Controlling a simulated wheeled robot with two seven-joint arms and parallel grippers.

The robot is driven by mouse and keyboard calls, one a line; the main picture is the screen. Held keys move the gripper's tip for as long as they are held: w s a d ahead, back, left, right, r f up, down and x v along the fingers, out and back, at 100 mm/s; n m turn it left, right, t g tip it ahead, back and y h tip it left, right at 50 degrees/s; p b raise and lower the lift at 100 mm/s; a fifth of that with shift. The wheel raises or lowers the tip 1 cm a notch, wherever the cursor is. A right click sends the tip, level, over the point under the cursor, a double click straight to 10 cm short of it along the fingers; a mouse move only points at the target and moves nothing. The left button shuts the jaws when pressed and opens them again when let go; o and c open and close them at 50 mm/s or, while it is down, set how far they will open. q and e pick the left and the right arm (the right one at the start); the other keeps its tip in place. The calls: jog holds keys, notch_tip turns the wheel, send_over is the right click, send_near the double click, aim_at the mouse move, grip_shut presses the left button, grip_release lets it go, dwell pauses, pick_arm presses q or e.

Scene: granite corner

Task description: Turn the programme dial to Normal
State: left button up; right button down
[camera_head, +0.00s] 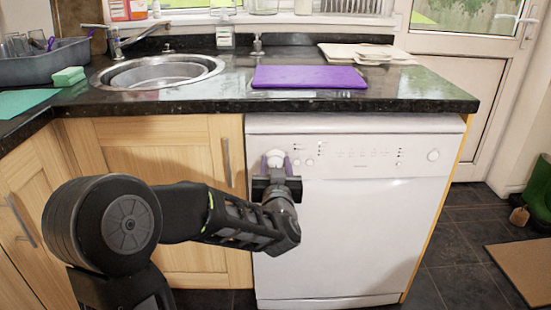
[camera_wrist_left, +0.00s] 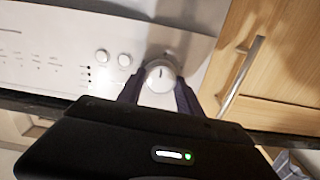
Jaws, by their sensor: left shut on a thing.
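The white programme dial (camera_head: 275,157) is at the upper left of the white dishwasher's front panel (camera_head: 350,150). It also shows in the left wrist view (camera_wrist_left: 159,77), round and white with a dark pointer line. My left gripper (camera_head: 276,163) is at the panel with its purple-grey fingers on either side of the dial, shut on it. In the left wrist view the left gripper's fingers (camera_wrist_left: 158,90) flank the dial. The panel's printed labels are too small to read, so I cannot tell which programme the pointer marks. My right gripper is not in view.
The dark worktop (camera_head: 230,100) overhangs above. A wooden cupboard door with a metal handle (camera_head: 227,162) is just left of the dishwasher.

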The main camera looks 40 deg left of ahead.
pick_arm(q)
jog(key=shift+m+p, duration=0.4)
jog(key=shift+m, duration=0.4)
jog(key=o, duration=1.4)
jog(key=p+v, duration=0.1)
jog(key=v, duration=0.6)
jog(key=shift+s+d, duration=0.3)
